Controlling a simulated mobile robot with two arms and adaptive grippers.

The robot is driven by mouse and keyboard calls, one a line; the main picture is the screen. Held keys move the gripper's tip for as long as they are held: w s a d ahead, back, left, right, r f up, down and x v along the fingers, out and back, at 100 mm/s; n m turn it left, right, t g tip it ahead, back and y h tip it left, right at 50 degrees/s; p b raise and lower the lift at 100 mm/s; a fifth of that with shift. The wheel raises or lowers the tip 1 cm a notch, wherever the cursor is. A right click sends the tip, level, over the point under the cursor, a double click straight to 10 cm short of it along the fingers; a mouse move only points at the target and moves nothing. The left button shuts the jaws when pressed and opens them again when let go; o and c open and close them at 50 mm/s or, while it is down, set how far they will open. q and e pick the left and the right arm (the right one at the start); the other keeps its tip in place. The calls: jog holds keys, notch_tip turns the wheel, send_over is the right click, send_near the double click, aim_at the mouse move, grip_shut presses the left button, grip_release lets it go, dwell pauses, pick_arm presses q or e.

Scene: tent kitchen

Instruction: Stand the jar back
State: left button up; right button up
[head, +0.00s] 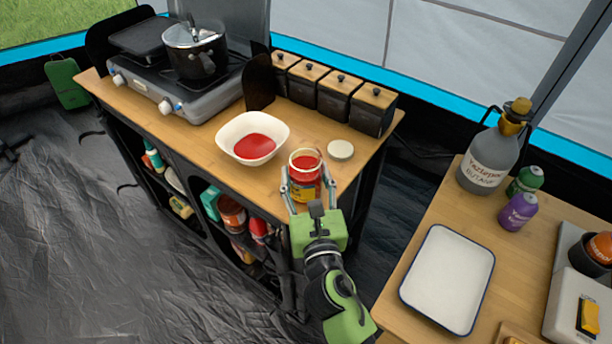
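An open glass jar (304,172) with red sauce inside and a yellow and dark label is at the front edge of the wooden counter in the head view. It looks upright or nearly so. My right gripper (308,184) has one finger on each side of the jar and appears shut on it. The jar's base is hidden by the gripper, so I cannot tell whether it touches the counter. The jar's pale round lid (340,150) lies on the counter just right of it. My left gripper is not in view.
A white bowl (236,128) with red sauce stands left of the jar. Several dark canisters (336,97) line the counter's back edge. A stove (180,100) with a pot (194,60) is at left. A second table holds a white tray (447,279) and bottles.

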jog(key=shift+r, duration=0.15)
jog(key=o, duration=1.7)
jog(key=shift+f, duration=0.2)
jog(key=shift+c, duration=0.2)
jog(key=shift+r, duration=0.2)
jog(key=s+d+b, duration=0.2)
jog(key=s, duration=1)
